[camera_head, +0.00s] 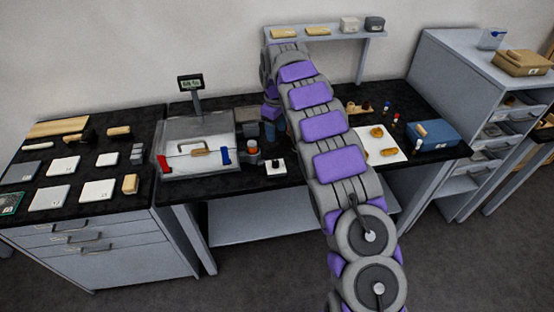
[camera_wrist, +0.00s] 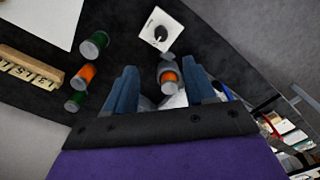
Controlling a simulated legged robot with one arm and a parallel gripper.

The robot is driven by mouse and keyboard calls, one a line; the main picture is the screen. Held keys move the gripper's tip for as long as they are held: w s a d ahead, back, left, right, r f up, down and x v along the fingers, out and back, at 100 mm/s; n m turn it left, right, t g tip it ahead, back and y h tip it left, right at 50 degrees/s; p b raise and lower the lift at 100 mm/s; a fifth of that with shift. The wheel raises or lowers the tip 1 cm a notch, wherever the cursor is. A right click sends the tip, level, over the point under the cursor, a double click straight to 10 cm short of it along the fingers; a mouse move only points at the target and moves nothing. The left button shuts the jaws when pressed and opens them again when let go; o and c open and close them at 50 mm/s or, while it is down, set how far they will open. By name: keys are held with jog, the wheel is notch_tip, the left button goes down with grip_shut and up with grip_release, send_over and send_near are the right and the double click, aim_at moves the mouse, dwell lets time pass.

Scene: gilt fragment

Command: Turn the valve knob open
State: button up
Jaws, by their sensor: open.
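The valve knob is most likely the small black dial (camera_wrist: 161,33) on a white square base in the wrist view, at the top centre. In the head view this knob (camera_head: 275,163) stands near the front edge of the black bench, right of the scale. My gripper (camera_wrist: 162,88) is open, its two blue fingers pointing toward the bench. The knob lies beyond the fingertips, apart from them. A grey and orange jar (camera_wrist: 169,76) shows between the fingers, and I cannot tell its distance from them. In the head view my gripper (camera_head: 268,130) is partly hidden behind my arm.
An orange-banded jar (camera_head: 252,147) is close behind the knob. Several green and orange cylinders (camera_wrist: 88,72) lie left in the wrist view. A blue box (camera_head: 433,134) and white sheet (camera_head: 382,150) are right.

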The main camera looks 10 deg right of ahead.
aim_at(275, 161)
notch_tip(275, 161, down, 15)
jog(key=b, duration=0.3)
jog(key=shift+a+r, duration=0.1)
jog(key=shift+a, duration=0.05)
grip_shut()
dwell(0.4)
